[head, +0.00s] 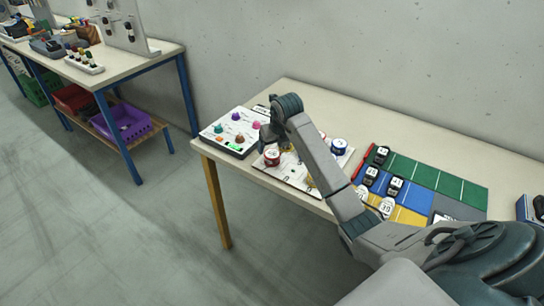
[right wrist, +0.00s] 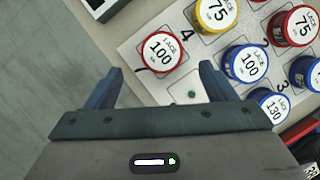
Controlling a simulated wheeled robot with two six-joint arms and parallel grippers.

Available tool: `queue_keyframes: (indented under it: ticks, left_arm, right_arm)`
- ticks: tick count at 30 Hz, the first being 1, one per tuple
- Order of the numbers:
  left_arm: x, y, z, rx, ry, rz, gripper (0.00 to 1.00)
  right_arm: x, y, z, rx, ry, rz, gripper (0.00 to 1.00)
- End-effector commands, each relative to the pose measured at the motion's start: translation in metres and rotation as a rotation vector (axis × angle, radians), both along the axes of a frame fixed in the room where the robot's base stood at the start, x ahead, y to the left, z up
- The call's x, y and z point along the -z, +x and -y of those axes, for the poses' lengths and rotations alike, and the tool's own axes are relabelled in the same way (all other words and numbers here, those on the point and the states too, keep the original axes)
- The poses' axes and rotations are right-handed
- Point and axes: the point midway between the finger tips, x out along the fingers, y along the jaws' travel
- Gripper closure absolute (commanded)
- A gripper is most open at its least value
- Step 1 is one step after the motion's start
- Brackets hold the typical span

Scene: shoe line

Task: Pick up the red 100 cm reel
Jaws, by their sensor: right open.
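The red reel marked "LACE 100" (right wrist: 162,52) stands on a white board (right wrist: 150,88) with printed numbers, near the figure 4. In the head view the red reel (head: 272,158) is at the left of the board, just below my right gripper (head: 268,136). In the right wrist view my right gripper (right wrist: 160,78) is open and empty, its two fingers apart. The reel lies just beyond the fingertips, roughly centred between them, not held. In the head view my right arm hides part of the board. My left gripper is not in view.
Close by are a yellow 75 reel (right wrist: 216,14), a blue 100 reel (right wrist: 246,64), a red 75 reel (right wrist: 296,24) and a blue 130 reel (right wrist: 268,104). A white board with coloured knobs (head: 234,131) lies left; a coloured mat (head: 440,180) lies right.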

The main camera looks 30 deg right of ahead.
Motion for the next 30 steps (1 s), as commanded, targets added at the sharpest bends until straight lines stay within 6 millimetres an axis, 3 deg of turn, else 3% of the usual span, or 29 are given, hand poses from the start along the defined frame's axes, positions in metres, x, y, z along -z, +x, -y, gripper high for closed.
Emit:
queue_keyframes:
  ticks: [18, 27, 30]
  left_arm:
    - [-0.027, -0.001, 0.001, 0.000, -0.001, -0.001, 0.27]
    - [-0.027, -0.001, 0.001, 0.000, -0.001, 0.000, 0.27]
    - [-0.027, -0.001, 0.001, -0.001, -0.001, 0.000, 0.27]
  right_arm:
    - [0.063, 0.027, 0.007, -0.001, 0.002, 0.000, 0.23]
    - [0.068, 0.029, 0.008, -0.002, 0.001, 0.003, 0.23]
    - [0.068, 0.029, 0.007, -0.002, 0.001, 0.003, 0.43]
